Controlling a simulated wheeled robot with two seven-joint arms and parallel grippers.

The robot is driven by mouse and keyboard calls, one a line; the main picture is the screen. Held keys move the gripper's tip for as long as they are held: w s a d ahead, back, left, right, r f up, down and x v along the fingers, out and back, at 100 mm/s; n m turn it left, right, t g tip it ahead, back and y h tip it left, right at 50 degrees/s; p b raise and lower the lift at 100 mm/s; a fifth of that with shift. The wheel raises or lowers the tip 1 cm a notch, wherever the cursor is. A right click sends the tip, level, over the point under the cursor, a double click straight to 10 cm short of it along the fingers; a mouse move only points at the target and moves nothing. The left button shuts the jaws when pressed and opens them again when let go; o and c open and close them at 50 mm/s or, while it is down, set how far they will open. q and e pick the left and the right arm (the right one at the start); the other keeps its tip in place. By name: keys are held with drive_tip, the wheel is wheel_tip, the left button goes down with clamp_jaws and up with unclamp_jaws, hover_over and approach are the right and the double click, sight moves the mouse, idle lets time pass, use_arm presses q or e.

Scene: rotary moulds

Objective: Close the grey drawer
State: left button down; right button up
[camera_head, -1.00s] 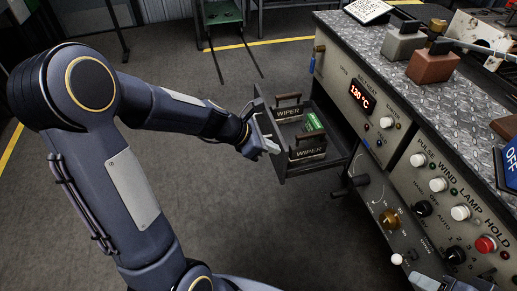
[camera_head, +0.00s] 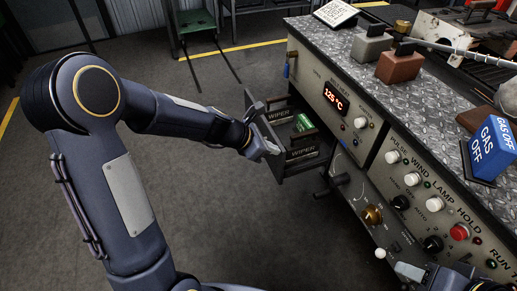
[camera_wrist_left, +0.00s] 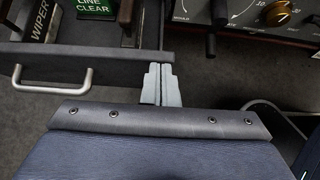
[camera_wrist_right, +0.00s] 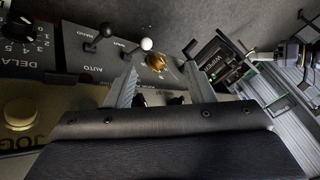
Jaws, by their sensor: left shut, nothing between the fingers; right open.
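The grey drawer (camera_head: 303,167) stands partly out of the cabinet's left side. My left gripper (camera_head: 273,149) is shut and empty. Its fingertips (camera_wrist_left: 161,72) are at the drawer front, right of the handle, and appear to touch it. My right gripper is open and empty above the control panel, seen in the right wrist view (camera_wrist_right: 160,83); only part of it shows at the head view's lower right.
The cabinet (camera_head: 335,118) has a 125 °C display, knobs and buttons. A black lever (camera_head: 340,180) sticks out below the drawer. A blue GAS OFF block (camera_head: 491,148) and metal blocks stand on top. The floor left of the drawer is clear.

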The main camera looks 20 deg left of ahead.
use_arm(q)
drive_tip(key=w+d+p, duration=0.7)
drive_tip(key=w+d, duration=0.4)
drive_tip(key=d, duration=0.2)
drive_tip(key=shift+p, duration=0.35)
drive_tip(key=shift+w+d+r, duration=0.1)
drive_tip(key=shift+r, duration=0.05)
